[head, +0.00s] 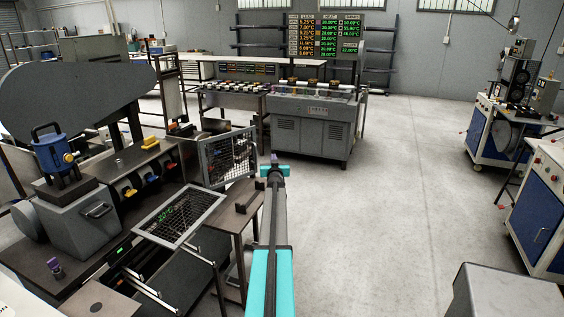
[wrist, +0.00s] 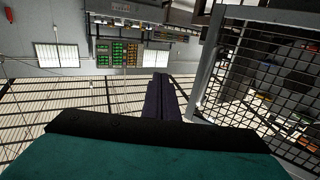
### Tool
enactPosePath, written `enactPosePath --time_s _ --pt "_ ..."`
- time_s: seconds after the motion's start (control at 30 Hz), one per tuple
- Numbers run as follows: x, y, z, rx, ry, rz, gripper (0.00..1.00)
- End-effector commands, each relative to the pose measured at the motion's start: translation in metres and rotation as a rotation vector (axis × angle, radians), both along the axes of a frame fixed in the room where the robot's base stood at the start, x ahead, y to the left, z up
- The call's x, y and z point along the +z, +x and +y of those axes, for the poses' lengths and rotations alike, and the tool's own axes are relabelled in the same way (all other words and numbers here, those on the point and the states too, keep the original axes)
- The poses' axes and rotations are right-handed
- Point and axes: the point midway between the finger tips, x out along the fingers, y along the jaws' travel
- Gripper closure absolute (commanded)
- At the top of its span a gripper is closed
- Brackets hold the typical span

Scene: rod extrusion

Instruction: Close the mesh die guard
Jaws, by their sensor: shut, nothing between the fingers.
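An upright grey-framed mesh panel (head: 228,157), which looks like the die guard, stands at the right end of the machine on the left. It stands at an angle to the machine front; I cannot tell if it touches anything behind it. It also fills the right side of the wrist view (wrist: 268,75), its frame post close beside my fingers. My gripper (head: 274,160) is shut and empty, just right of the panel in the head view. In the wrist view the dark fingertips (wrist: 162,82) lie together, left of the frame. I see no clear contact.
A second mesh panel (head: 180,215) lies tilted over the machine's front. A small dark table (head: 232,215) stands below the upright panel. A grey cabinet (head: 312,120) is behind. Open floor (head: 410,170) lies to the right, with blue-sided benches (head: 540,215) at the far right.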

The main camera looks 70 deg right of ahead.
Motion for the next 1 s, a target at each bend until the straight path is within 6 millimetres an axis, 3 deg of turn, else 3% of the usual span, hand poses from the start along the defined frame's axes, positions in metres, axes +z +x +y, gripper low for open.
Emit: enactPosePath --time_s 0.43,1.0 --pt "0.001 -0.047 0.016 0.001 0.001 0.0 1.0" --pt "-0.002 -0.05 0.02 0.004 0.004 0.002 1.0"
